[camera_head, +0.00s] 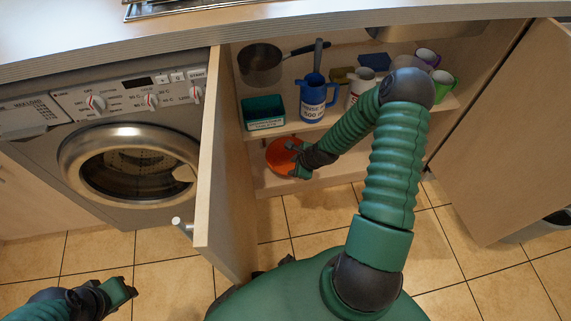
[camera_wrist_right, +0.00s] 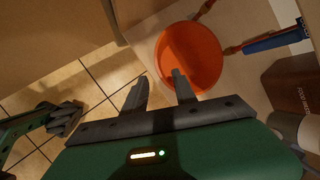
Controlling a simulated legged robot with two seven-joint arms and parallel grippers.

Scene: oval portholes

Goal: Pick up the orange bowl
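The orange bowl (camera_head: 279,154) sits on the bottom board of the open cabinet, toward its left side. It also shows in the right wrist view (camera_wrist_right: 195,52), with its round inside facing the camera. My right gripper (camera_head: 294,160) reaches into the cabinet and covers the bowl's right part in the head view. In the right wrist view its two fingers (camera_wrist_right: 158,77) stand apart with nothing between them. One fingertip overlaps the bowl's near edge; I cannot tell whether it touches. My left gripper (camera_head: 122,291) hangs over the floor at lower left, its fingers unclear.
The shelf above holds a green box (camera_head: 264,112), a blue jug (camera_head: 314,98), a saucepan (camera_head: 261,64) and several cups. The open left door (camera_head: 225,170) stands beside the bowl. Right of the bowl in the wrist view lie a blue-handled tool (camera_wrist_right: 270,43) and a brown container (camera_wrist_right: 293,85).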

